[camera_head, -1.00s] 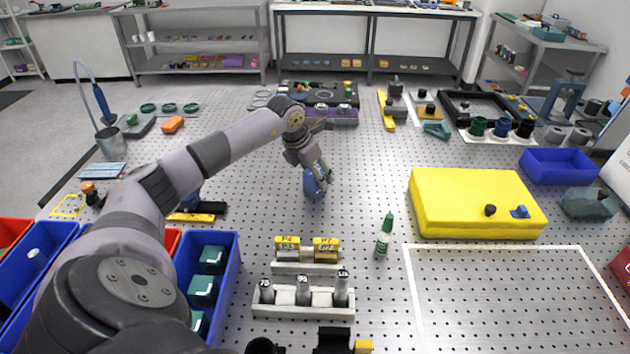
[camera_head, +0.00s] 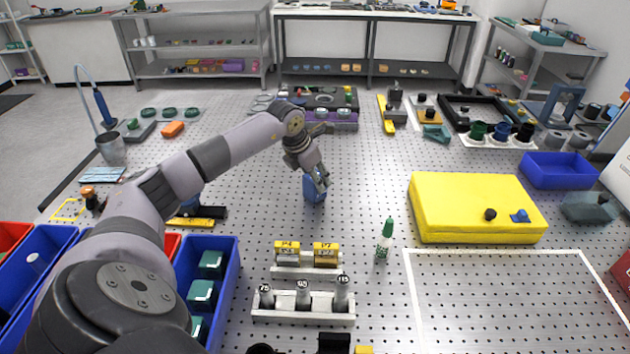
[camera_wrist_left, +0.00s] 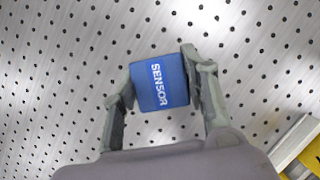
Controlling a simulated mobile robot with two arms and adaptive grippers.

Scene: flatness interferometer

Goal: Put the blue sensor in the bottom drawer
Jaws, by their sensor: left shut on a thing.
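The blue sensor (camera_head: 313,190) is a small blue block held at the end of my left arm above the perforated metal table. In the left wrist view, the sensor (camera_wrist_left: 158,82) shows a white SENSOR label and sits between both fingers. My left gripper (camera_head: 318,178) is shut on it; both fingers of the gripper (camera_wrist_left: 160,84) touch its sides. I cannot tell its exact height over the table. No drawer can be made out in these views. My right gripper is not in view.
A green-capped bottle (camera_head: 384,241) and a yellow box (camera_head: 478,208) stand to the right. A white stand (camera_head: 303,307) with grey weights is nearer. A blue bin (camera_head: 233,262) holds teal items at left. The table around the sensor is clear.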

